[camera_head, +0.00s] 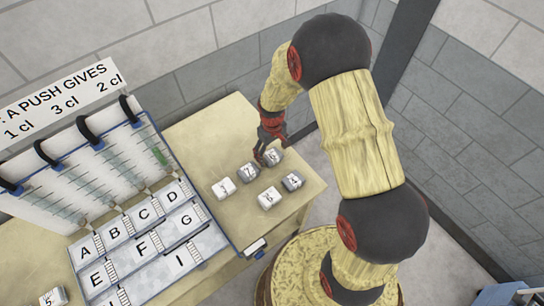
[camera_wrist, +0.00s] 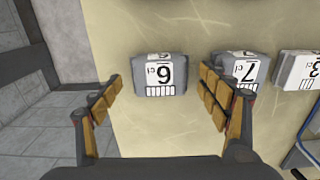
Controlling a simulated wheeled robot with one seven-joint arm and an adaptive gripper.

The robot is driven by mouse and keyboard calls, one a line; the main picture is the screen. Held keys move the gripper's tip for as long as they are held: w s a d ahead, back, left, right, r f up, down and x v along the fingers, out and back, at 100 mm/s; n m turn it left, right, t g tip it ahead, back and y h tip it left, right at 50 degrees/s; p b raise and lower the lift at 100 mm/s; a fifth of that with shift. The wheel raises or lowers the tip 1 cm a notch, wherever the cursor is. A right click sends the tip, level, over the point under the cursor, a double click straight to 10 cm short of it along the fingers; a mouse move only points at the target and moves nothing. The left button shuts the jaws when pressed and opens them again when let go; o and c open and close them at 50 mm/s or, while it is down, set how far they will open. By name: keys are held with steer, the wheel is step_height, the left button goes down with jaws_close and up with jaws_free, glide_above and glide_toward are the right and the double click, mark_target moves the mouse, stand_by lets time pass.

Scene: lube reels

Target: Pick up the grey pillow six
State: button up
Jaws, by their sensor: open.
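The grey pillow six (camera_wrist: 150,88) lies on the tabletop in the wrist view, its white label with a 6 and a striped patch facing up. It sits between and just ahead of my gripper's (camera_wrist: 161,79) two spread fingers, with a gap on either side. In the head view it is the grey pillow (camera_head: 274,157) at the far right of the row, beside my gripper (camera_head: 264,155), which partly covers it. My gripper is open and empty.
A grey pillow seven (camera_wrist: 240,70) lies close to the right finger. Another pillow (camera_wrist: 300,69) is further right. A lettered rack (camera_head: 150,240) stands left. The table edge is close.

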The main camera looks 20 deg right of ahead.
step_height(320, 180, down, 2)
steer(key=shift+f, duration=0.1)
steer(key=c, duration=0.3)
steer(key=c, duration=0.8)
steer(key=shift+c, duration=0.4)
